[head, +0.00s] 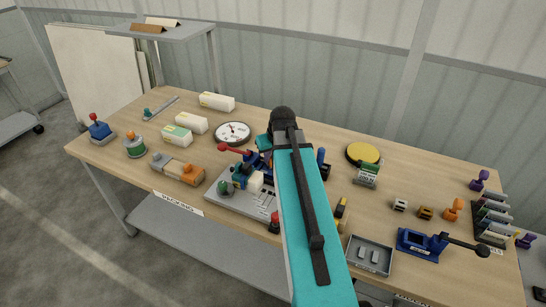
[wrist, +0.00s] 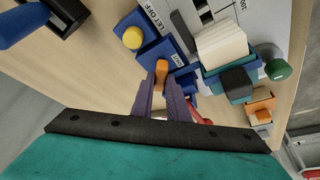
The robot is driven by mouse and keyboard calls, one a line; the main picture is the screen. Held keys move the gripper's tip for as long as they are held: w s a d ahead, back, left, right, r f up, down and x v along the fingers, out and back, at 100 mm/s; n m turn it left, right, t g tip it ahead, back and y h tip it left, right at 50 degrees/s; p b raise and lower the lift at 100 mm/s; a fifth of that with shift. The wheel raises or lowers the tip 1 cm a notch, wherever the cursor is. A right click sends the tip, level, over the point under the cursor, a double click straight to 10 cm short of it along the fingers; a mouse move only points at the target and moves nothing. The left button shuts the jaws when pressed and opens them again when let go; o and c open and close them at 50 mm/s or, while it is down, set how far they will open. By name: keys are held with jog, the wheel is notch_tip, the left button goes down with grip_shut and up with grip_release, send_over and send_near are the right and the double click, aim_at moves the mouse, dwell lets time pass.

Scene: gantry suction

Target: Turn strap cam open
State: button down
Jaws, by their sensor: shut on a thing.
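In the wrist view, my gripper (wrist: 162,82) has its two purple-grey fingers closed on a small orange lever (wrist: 161,74), apparently the strap cam. The lever stands at a blue block (wrist: 158,48) with a yellow button (wrist: 133,38) and a "LET OFF" label beside it. The fingers hide the lever's lower part. In the head view, my teal arm covers the gripper and the lever. The grey fixture plate (head: 238,200) shows left of the arm.
A cream block (wrist: 222,45) in a teal holder and a green knob (wrist: 277,70) sit close right of the fingers. A red handle (head: 232,149) rises by the fixture. A round gauge (head: 233,132) stands behind. A grey tray (head: 369,255) lies to the right.

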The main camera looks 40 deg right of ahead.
jog(key=m, duration=0.1)
jog(key=m+h, duration=0.1)
jog(key=m, duration=0.2)
jog(key=shift+w+a+m+g+h+b, duration=0.2)
jog(key=shift+w+m+g+h+b, duration=0.1)
jog(key=shift+m+h+b, duration=0.1)
jog(key=shift+w+a+m+g+h+b, duration=0.1)
jog(key=shift+m+g+h+b, duration=0.2)
jog(key=shift+m, duration=0.8)
jog(key=shift+m+g+h+b, duration=0.2)
jog(key=shift+m+g, duration=0.1)
jog(key=shift+m, duration=0.8)
jog(key=c, duration=1.7)
grip_release()
jog(key=shift+s+r, duration=0.1)
jog(key=shift+s, duration=0.1)
